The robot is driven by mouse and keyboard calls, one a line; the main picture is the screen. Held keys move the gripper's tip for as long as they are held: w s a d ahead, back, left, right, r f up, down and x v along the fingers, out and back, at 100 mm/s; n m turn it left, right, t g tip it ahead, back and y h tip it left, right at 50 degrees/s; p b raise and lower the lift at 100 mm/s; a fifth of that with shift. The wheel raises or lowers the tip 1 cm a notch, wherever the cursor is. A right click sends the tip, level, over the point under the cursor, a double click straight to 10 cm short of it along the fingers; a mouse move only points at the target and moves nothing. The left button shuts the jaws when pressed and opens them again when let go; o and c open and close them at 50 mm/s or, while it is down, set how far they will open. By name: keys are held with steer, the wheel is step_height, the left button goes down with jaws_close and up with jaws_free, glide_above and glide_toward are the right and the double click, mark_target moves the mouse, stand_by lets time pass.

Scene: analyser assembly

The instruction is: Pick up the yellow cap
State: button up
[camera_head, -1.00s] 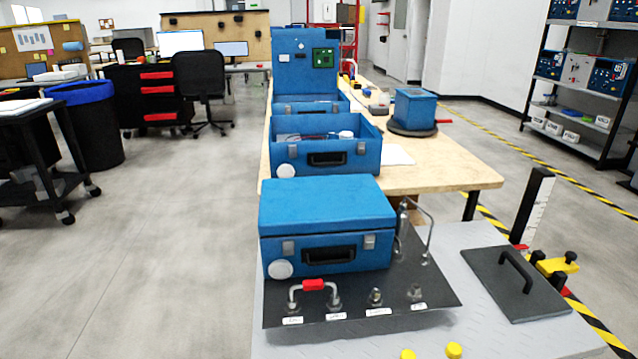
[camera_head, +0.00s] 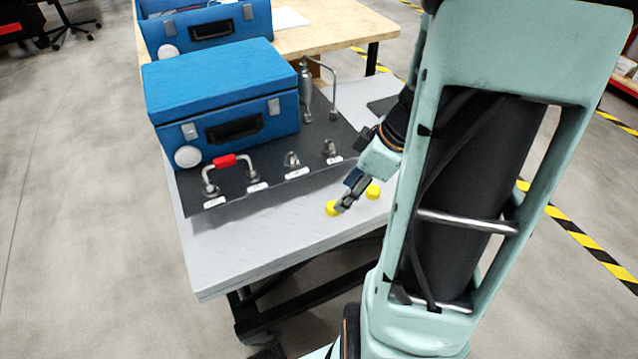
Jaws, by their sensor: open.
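Two small yellow caps lie on the light grey cart top (camera_head: 250,250) near its front edge. The left yellow cap (camera_head: 331,209) is right at my gripper's fingertips. The right yellow cap (camera_head: 373,191) lies a little behind and to the right, apart from the fingers. My gripper (camera_head: 343,206) points down and left, its fingers open at the left cap. One finger partly covers that cap, and I cannot tell whether the fingers touch it.
A closed blue case (camera_head: 220,95) stands on a dark panel (camera_head: 320,145) with several metal fittings and a red-gripped handle (camera_head: 226,160). Another blue case (camera_head: 205,25) stands on the wooden table behind. The cart's front left top is clear.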

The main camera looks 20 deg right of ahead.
steer(key=x, duration=0.2)
steer(key=b+x, duration=0.1)
steer(key=x, duration=0.3)
steer(key=shift+w+d+f+b, duration=0.1)
steer(key=shift+w+f+b, duration=0.15)
steer(key=shift+w+b, duration=0.15)
steer(key=c, duration=0.8)
